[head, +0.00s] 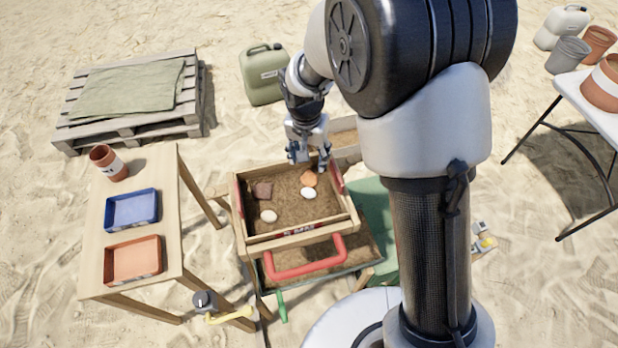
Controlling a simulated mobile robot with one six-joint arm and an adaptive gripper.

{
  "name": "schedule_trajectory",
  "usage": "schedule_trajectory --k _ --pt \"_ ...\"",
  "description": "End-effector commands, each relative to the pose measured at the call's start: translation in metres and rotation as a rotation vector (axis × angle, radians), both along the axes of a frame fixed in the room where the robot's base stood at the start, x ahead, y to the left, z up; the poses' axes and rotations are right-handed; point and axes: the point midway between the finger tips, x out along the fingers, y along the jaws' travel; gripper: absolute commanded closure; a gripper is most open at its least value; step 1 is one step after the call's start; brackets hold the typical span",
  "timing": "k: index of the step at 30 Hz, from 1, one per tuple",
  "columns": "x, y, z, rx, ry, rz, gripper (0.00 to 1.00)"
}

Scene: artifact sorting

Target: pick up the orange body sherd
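The orange body sherd (309,178) lies on the brown soil in the wooden sieve box (240,218), near its far right corner. My gripper (309,164) points down over the far part of the box, just beyond the sherd in the picture. Its fingers appear spread apart, one on the left and one on the right. I cannot tell the exact height of the fingertips above the soil. No object shows between the fingers.
A white oval piece (308,193) lies close beside the orange sherd; another (268,216) is nearer. A dark reddish sherd (262,190) lies left. A side table (165,200) holds a blue tray (156,208), an orange tray (107,262) and a terracotta pot (108,163). Box walls surround the pieces.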

Motion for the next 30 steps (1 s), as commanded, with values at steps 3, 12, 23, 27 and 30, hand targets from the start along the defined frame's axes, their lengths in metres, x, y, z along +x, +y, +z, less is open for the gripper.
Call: schedule_trajectory --k 3,12,23,27,30 --pt "0.002 -0.001 -0.027 -0.001 0.003 -0.001 0.48" --pt "0.005 -0.001 -0.048 0.0 0.0 0.0 0.48" --pt "0.005 0.001 -0.095 -0.001 0.003 0.001 0.48" --pt "0.007 0.001 -0.098 0.001 0.0 0.0 0.48" --pt "0.007 0.001 -0.098 0.001 0.0 0.0 0.48"
